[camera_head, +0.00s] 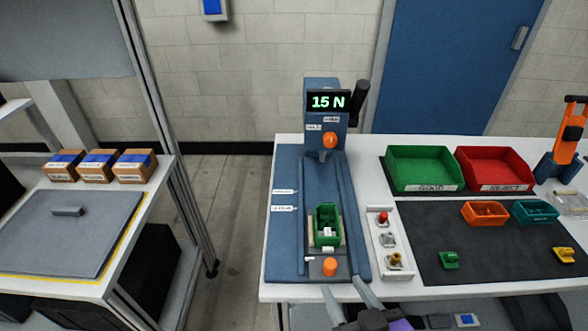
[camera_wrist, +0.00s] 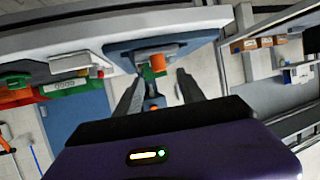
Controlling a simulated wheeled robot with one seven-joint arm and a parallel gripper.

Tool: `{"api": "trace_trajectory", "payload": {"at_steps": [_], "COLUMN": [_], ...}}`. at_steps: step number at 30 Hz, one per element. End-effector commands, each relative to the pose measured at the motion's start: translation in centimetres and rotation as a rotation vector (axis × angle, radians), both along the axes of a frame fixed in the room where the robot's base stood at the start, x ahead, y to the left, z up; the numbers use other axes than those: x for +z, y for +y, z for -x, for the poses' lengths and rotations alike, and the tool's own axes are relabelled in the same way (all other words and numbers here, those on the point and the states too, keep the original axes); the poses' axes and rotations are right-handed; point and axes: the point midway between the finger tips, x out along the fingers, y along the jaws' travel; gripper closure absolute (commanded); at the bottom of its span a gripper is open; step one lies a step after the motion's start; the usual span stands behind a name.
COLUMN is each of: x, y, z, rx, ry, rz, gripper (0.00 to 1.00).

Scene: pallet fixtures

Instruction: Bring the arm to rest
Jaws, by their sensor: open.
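My gripper (camera_head: 342,284) is open at the bottom of the head view, in front of the blue press fixture (camera_head: 285,240). In the wrist view my gripper (camera_wrist: 158,79) has its two fingers spread, with nothing seen held between them. A green holder (camera_head: 327,224) stands in the fixture beyond the fingertips. An orange knob (camera_head: 330,267) is at the fixture's near end; what looks like that knob shows close to the fingers in the wrist view (camera_wrist: 158,62). The press display (camera_head: 328,102) reads 15 N.
A control strip (camera_head: 375,224) with a red button lies right of the fixture. Green (camera_head: 424,167) and red (camera_head: 494,168) bins stand at the back right. Small orange and teal trays and loose green and yellow parts are on the dark mat (camera_head: 430,225). Open floor (camera_head: 225,190) separates the left table.

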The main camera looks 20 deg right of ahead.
Motion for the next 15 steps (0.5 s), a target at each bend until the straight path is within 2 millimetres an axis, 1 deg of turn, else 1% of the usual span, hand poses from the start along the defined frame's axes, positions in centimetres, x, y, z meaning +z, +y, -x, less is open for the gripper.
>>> {"api": "trace_trajectory", "payload": {"at_steps": [2, 5, 9, 11, 14, 15], "x": [0.0, 0.7, 3.1, 3.8, 4.4, 4.5], "y": [0.0, 0.2, 0.8, 1.0, 1.0, 1.0], "z": [0.0, -0.3, -0.9, -0.5, 1.2, 2.0], "rx": [0.001, 0.012, 0.043, 0.056, 0.075, 0.079], "ry": [-0.002, -0.032, -0.139, -0.181, -0.239, -0.258], "rz": [0.003, 0.009, 0.011, 0.011, 0.009, 0.008], "gripper": [0.54, 0.54, 0.54, 0.54, 0.54, 0.54]}}
